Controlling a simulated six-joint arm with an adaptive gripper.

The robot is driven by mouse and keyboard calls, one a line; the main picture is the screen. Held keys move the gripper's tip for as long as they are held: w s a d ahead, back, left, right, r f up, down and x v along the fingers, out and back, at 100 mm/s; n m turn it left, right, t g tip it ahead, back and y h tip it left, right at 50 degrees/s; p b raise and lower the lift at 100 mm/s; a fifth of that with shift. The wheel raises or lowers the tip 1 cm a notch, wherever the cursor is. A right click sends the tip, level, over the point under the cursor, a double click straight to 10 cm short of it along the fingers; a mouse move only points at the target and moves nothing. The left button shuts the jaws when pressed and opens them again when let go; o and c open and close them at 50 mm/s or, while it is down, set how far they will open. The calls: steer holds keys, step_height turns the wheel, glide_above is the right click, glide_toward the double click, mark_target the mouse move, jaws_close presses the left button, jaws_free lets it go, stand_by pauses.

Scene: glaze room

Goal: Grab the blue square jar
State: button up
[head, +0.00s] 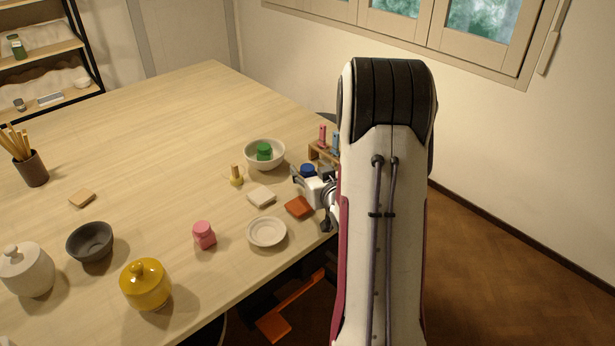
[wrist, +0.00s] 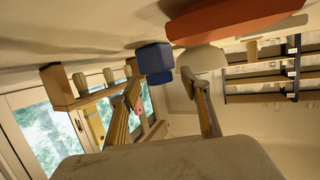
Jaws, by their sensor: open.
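The blue square jar (head: 308,169) stands near the table's right edge, partly hidden by my gripper (head: 310,177) in the head view. In the tilted wrist view, the blue jar (wrist: 153,58) shows with its darker lid just beyond the fingertips, roughly between them. My gripper (wrist: 166,82) is open, with one finger to each side. I cannot tell whether either finger touches the jar.
A wooden rack (head: 318,152) with coloured pegs stands close behind the jar. A white bowl (head: 277,161) holding a green jar (head: 264,150) is at its left. An orange tile (head: 298,207), a pale tile (head: 262,195) and a small plate (head: 267,233) lie nearer. A pink jar (head: 204,235) stands farther left.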

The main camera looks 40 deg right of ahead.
mark_target(310, 170)
stand_by(0.3)
jaws_close()
stand_by(0.3)
step_height(310, 170, up, 10)
stand_by(0.8)
stand_by(0.5)
